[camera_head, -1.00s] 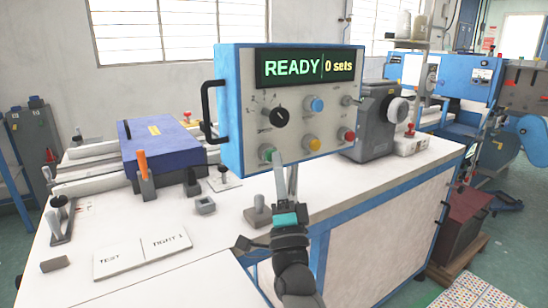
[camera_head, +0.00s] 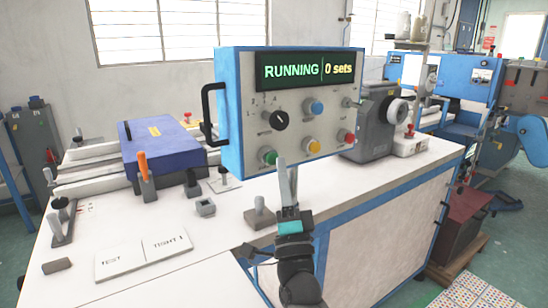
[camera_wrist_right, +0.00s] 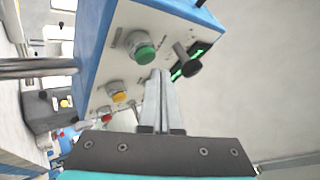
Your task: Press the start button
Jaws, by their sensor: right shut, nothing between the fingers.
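The control panel (camera_head: 233,110) is a white-faced box with blue sides, and its display (camera_head: 308,70) reads "RUNNING" and "0 sets". The green start button (camera_head: 269,157) is at the lower left of the panel face; it also shows in the right wrist view (camera_wrist_right: 145,53). My right gripper (camera_head: 285,168) is shut and empty, just to the right of and below the green button. In the right wrist view its closed fingertips (camera_wrist_right: 158,75) are apart from the button, beside it. My left gripper is not in view.
A yellow button (camera_head: 313,146), a red button (camera_head: 349,138), a blue button (camera_head: 316,107) and a black dial (camera_head: 280,119) share the panel. A blue box (camera_head: 160,147) with an orange-handled lever (camera_head: 143,166) stands left on the white table (camera_head: 215,240).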

